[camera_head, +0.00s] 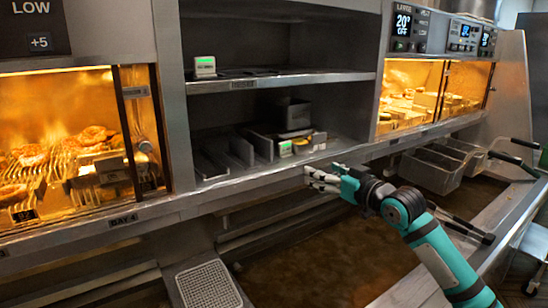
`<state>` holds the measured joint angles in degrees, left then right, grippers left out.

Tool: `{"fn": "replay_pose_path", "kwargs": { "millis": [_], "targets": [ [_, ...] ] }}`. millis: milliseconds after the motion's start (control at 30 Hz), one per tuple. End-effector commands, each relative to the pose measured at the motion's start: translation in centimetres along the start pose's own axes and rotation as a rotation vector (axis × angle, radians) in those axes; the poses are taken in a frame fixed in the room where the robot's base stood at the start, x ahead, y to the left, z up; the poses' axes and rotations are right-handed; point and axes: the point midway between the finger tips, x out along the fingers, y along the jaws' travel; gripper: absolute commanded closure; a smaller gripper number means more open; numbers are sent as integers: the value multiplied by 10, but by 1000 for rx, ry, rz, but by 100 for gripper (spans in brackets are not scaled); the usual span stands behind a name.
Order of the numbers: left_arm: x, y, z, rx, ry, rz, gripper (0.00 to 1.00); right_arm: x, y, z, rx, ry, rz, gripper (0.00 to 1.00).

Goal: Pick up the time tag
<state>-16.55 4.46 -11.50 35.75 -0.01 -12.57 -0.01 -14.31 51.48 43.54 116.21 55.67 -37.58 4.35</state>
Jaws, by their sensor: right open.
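Two small pale tags with green lit strips show in the shelf unit, and I cannot tell which is the task's time tag. One tag (205,67) stands on the upper shelf near its left end. The other tag (285,149) stands at the front of the lower shelf. My right gripper (308,179) is open and appears empty, its fingers pointing left. It is just below and to the right of the lower tag, near the shelf's front edge. My left gripper is not in view.
The lower shelf (222,181) holds grey dividers and a dark box (293,114). Lit glass-fronted bays with food flank the shelves. Wire baskets (430,171) hang at right beside the brown vat (335,265). A perforated tray (208,287) lies at the front.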

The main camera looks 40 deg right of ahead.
Motion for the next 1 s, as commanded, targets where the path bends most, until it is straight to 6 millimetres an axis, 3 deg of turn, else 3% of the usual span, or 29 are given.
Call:
{"fn": "replay_pose_path", "kwargs": {
  "millis": [167,500,700,867,1000],
  "targets": [
    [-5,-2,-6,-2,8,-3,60,12,6,-23,10,48,0,27],
    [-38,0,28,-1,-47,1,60,82,7,-28,12,46,1,27],
    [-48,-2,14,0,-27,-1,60,112,6,-26,11,44,1,27],
    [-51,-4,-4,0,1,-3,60,122,6,-24,10,42,1,27],
    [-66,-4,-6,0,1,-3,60,136,7,-30,10,43,2,27]
  ]
}}
